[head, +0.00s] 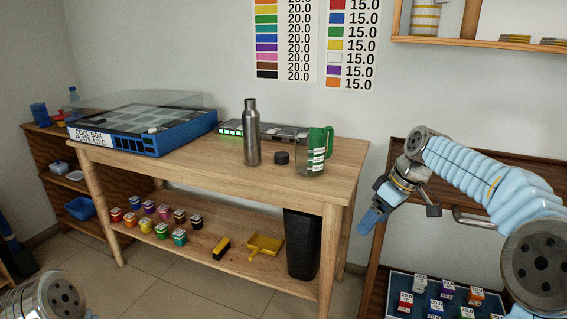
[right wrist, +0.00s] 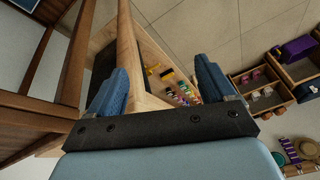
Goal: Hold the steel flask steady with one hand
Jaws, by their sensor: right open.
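The steel flask (head: 251,135) stands upright on the wooden table (head: 225,170), its narrow neck uncapped as far as I can tell. A small dark round lid (head: 281,158) lies on the table just right of it. My right gripper (head: 372,217) is out past the table's right end, well right of the flask and touching nothing. In the right wrist view its blue fingers (right wrist: 163,80) are spread with nothing between them; the flask does not show there. Only a piece of my left arm shows at the bottom left of the head view; its gripper is out of frame.
A clear jug (head: 312,158) with a green handle stands right of the lid. A low tray with green lights (head: 230,129) lies behind the flask, and a blue cool box (head: 165,137) sits at left. A black bin (head: 303,245) stands below. Bare tabletop lies in front of the flask.

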